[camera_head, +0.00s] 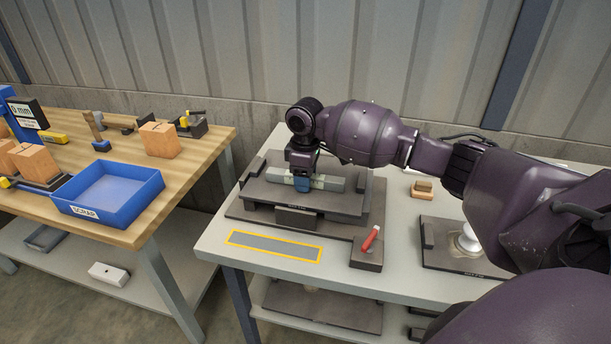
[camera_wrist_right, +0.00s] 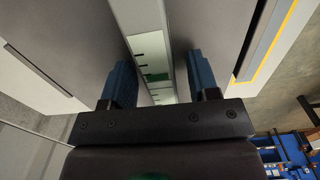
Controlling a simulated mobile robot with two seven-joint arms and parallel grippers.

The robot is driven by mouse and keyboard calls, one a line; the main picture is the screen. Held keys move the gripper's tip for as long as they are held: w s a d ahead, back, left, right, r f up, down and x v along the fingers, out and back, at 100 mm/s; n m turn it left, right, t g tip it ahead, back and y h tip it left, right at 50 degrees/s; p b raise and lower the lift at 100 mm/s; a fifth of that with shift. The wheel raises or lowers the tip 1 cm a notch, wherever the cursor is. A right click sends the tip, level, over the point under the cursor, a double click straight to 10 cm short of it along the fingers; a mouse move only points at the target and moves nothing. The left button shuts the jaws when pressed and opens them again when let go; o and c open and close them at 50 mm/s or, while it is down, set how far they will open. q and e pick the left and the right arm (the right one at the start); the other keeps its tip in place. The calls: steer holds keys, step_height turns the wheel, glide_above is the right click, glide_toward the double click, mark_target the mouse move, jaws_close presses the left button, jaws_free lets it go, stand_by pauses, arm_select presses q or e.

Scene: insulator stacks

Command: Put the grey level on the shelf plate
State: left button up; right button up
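The grey level (camera_head: 330,183), a bar with pale and green parts, lies along the dark fixture on the table. My right gripper (camera_head: 302,183) is low over the level's middle, one blue finger in front of it. In the right wrist view the level (camera_wrist_right: 153,62) runs between the two blue fingers of the gripper (camera_wrist_right: 160,80). They stand either side of it, with a narrow gap showing at the right finger. A dark plate (camera_head: 325,306) lies on the shelf under the table; I cannot tell for sure that it is the shelf plate. My left gripper is out of view.
A yellow-outlined grey strip (camera_head: 272,246) is bare at the table's front left. A red-handled item stands in a dark block (camera_head: 367,256) beside it. A white insulator (camera_head: 467,239) stands on another plate at right. A wooden bench with a blue scrap bin (camera_head: 108,192) is at left.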

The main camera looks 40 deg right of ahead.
arm_select(q)
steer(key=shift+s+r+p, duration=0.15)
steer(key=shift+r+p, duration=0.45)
steer(key=shift+p, duration=0.25)
arm_select(e)
step_height(320, 180, up, 12)
steer(key=shift+r, duration=0.1)
